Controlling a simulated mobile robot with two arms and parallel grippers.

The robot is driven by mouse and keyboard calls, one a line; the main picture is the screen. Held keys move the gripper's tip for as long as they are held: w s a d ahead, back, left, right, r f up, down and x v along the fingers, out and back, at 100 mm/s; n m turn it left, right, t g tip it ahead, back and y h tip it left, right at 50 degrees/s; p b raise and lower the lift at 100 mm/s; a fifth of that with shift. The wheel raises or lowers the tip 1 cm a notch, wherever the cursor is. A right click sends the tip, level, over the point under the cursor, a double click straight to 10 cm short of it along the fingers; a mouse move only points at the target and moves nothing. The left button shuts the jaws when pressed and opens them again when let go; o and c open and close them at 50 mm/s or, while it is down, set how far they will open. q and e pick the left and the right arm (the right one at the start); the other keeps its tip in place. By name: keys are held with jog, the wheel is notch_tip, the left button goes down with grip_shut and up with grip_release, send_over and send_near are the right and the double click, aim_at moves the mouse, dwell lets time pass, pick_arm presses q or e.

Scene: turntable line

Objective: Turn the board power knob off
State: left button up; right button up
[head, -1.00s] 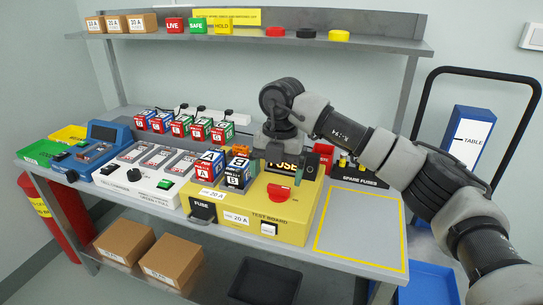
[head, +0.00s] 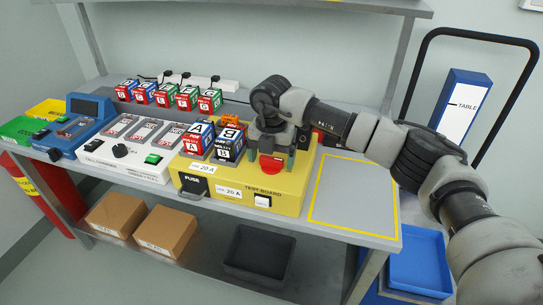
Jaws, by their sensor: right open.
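The yellow test board (head: 297,194) stands on the bench, and its red power knob (head: 270,165) shows on the top face. My right gripper (head: 272,160) points down over the knob, open, with one finger on each side of it. I cannot tell whether the fingers touch the knob. The gripper hides the back part of the board and its display. Two lettered blocks, A (head: 198,139) and a dark one (head: 229,146), sit on the board left of the gripper. My left gripper is not in view.
A white charging unit (head: 103,156) and a blue device (head: 65,139) stand left of the board. Several lettered blocks (head: 163,95) line the back. A yellow-outlined grey area (head: 352,199) to the right is clear. A black bin (head: 259,253) sits below.

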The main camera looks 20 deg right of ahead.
jog(key=shift+f, duration=0.15)
jog(key=c, duration=0.9)
